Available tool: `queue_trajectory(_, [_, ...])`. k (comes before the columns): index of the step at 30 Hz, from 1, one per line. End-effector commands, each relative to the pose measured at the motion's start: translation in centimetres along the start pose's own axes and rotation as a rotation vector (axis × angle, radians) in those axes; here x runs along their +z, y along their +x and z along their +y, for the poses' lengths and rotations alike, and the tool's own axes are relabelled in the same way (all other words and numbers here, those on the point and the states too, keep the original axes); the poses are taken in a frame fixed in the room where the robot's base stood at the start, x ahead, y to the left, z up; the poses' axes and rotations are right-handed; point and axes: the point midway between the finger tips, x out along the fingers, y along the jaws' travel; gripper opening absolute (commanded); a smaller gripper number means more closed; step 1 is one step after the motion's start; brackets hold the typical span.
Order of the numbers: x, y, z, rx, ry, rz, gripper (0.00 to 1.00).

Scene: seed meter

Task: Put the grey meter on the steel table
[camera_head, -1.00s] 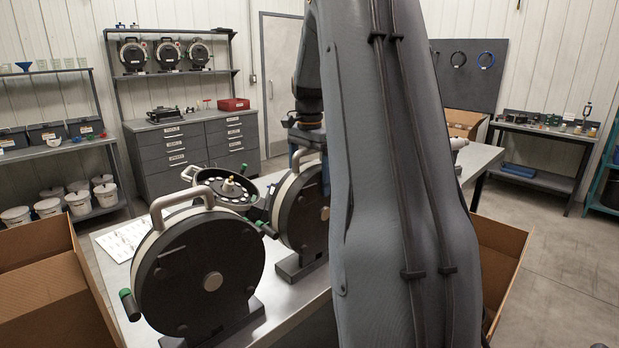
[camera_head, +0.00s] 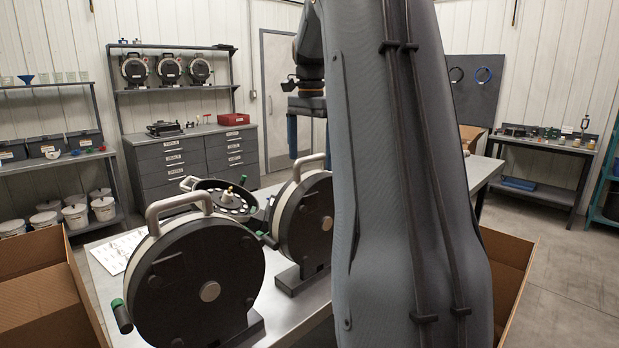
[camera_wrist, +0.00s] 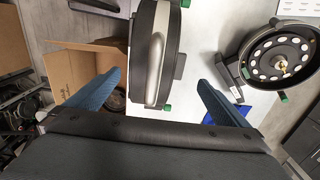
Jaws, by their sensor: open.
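Two upright round meters with dark faces and pale rims stand on the steel table (camera_head: 268,312). I cannot tell from colour alone which is the grey meter. The front-left meter (camera_head: 180,285) has a grey handle and a green-tipped crank. The second meter (camera_head: 314,225) stands upright on its base behind it, partly hidden by my arm. My gripper (camera_head: 308,150) is open and empty above the second meter's handle, apart from it. In the wrist view, a meter (camera_wrist: 143,60) with a pale handle lies below, between the open blue fingers (camera_wrist: 162,80).
An opened meter (camera_head: 228,197) with a holed disc lies tilted on the table, also at right in the wrist view (camera_wrist: 280,62). A paper sheet (camera_head: 118,254) lies at the table's left. Cardboard boxes (camera_head: 35,300) (camera_head: 508,270) flank the table.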

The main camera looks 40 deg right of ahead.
Motion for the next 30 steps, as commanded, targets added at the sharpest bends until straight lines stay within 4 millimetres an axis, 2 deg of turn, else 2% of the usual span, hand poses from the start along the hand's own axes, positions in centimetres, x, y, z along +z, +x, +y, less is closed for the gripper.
queue_trajectory(6, [0.0,-2.1,0.0,-0.001,0.0,0.001,1.0])
queue_trajectory(25, [0.0,-2.5,0.0,0.0,0.0,0.0,1.0])
queue_trajectory(30, [0.0,-4.3,0.5,0.0,0.0,0.0,1.0])
